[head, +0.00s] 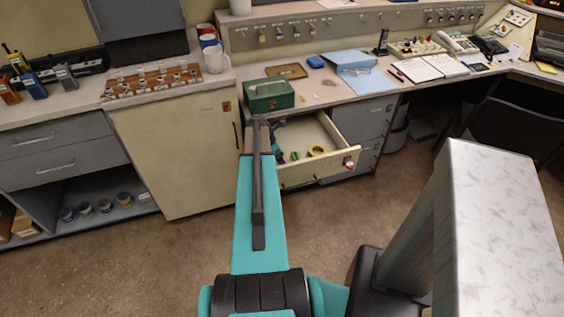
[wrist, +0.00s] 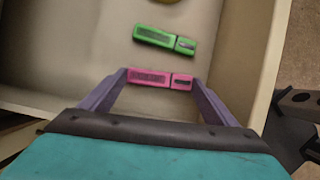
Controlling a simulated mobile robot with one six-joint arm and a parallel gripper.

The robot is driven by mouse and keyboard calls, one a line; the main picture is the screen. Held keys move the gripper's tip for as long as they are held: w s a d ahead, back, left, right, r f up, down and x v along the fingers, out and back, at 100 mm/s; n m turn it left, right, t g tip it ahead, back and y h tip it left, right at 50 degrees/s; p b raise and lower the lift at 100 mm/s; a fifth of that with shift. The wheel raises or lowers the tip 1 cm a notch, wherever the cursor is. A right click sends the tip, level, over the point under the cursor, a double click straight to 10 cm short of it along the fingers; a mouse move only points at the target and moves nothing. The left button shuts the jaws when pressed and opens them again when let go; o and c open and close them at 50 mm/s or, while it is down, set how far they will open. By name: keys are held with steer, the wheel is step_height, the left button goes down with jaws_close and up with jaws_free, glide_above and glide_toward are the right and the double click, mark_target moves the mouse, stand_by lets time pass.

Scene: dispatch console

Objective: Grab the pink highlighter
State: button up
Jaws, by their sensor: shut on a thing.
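The pink highlighter (wrist: 150,76) lies crosswise between the two fingers of my gripper (wrist: 158,79) in the wrist view, with a finger against each end. My gripper is shut on it. They are inside the open drawer (head: 336,132), whose pale floor shows around them in the wrist view. A green highlighter (wrist: 165,39) lies just beyond the pink one, apart from it. In the head view my arm covers the gripper's end, and I cannot make out the pink highlighter clearly.
A yellow ring (head: 317,151) lies farther right in the drawer. The drawer's right wall (wrist: 240,60) is close to my right finger. A green metal box (head: 268,95) stands on the counter behind the drawer. A beige cabinet (head: 178,155) stands left of my arm.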

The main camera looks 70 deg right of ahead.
step_height(320, 180, up, 9)
steer(key=b, duration=0.1)
steer(key=shift+r, duration=0.2)
stand_by(0.4)
stand_by(0.5)
